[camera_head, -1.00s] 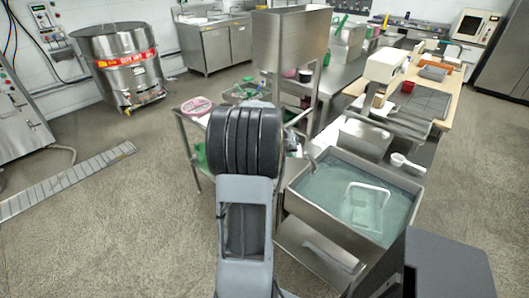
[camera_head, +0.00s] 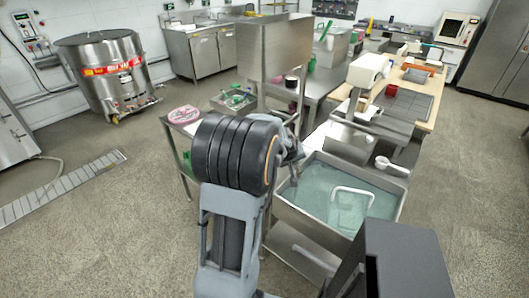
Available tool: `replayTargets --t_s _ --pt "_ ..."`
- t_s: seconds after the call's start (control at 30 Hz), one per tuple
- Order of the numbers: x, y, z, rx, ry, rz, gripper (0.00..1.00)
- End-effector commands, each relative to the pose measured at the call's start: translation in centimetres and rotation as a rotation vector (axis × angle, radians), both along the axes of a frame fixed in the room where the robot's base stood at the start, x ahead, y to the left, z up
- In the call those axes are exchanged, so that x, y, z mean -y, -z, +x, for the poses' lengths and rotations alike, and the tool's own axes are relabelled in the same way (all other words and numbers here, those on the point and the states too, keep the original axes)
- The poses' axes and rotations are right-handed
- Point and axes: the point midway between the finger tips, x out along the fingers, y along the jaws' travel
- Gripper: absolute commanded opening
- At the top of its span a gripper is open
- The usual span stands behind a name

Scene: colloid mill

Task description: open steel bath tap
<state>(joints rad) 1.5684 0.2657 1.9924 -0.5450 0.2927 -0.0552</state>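A steel bath (camera_head: 384,223) holding greenish water stands at the right of my arm. A white bent handle or frame (camera_head: 350,191) shows in the water. A small dark metal piece at the bath's left back corner (camera_head: 293,181) may be the tap; it is too small and partly covered to tell its state. My arm's large black joint stands just left of the bath. My gripper (camera_head: 290,152) seems to show only in part behind that joint, near the bath's back left corner. Its fingers are not clear, and I cannot tell whether it touches anything.
A white scoop (camera_head: 391,166) lies behind the bath. A steel hopper (camera_head: 273,46) stands behind my arm. A low steel table with a pink item (camera_head: 183,115) is at left. A large steel drum (camera_head: 108,72) stands at the back left. The floor at left is mostly clear.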

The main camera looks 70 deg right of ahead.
Motion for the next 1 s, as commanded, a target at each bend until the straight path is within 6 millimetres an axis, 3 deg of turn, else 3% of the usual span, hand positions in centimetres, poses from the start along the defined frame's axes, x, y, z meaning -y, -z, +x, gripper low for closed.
replayTargets --t_s 1.0 --pt "0.65 0.07 -1.01 -0.002 0.005 -0.002 0.00"
